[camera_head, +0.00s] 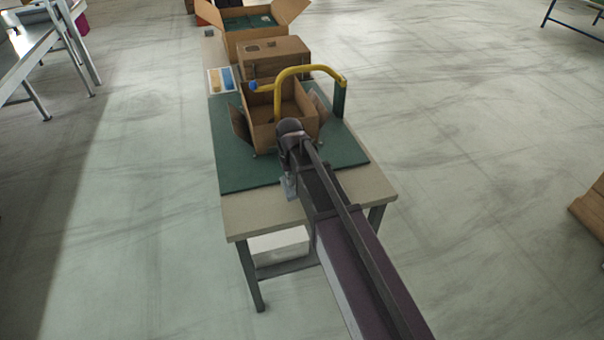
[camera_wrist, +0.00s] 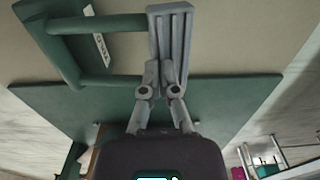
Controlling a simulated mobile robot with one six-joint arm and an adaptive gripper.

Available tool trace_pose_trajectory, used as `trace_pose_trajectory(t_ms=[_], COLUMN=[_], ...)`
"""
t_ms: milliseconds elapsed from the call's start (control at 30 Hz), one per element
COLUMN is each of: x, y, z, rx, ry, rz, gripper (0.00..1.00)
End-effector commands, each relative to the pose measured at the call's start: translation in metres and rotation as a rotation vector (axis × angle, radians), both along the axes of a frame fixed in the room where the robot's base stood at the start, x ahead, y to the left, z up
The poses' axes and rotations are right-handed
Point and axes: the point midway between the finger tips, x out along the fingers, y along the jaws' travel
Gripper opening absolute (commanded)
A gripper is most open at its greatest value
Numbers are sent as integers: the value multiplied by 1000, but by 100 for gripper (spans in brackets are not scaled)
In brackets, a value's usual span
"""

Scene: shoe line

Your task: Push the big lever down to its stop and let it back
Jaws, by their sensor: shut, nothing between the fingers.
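A yellow bent bar (camera_head: 310,69) rises from a green post at the table's right and arches over an open cardboard box. A blue knob (camera_head: 253,86) shows at its left side. It looks like the big lever, and it stands raised. My gripper (camera_wrist: 160,72) is shut and empty, pointing down over the front of the table. In the wrist view, a grey ribbed piece (camera_wrist: 172,30) lies at the fingertips, with a green frame (camera_wrist: 85,28) beside it; I cannot tell contact. In the head view my arm hides the fingertips and most of this area.
The open box (camera_head: 290,132) stands on a green mat (camera_head: 240,172). Behind it are a closed carton (camera_head: 272,54) and a larger open carton (camera_head: 255,36). The table's front strip (camera_head: 252,215) is mostly bare. The floor around is open.

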Motion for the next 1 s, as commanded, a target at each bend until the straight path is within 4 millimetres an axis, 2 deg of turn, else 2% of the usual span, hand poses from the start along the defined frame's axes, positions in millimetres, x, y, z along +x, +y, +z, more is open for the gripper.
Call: trace_pose_trajectory(t_ms=[33, 1000], x=[0, 0], y=[0, 0], z=[7, 68], rx=[1, 1], ry=[0, 0], rz=[0, 0], gripper=[0, 0])
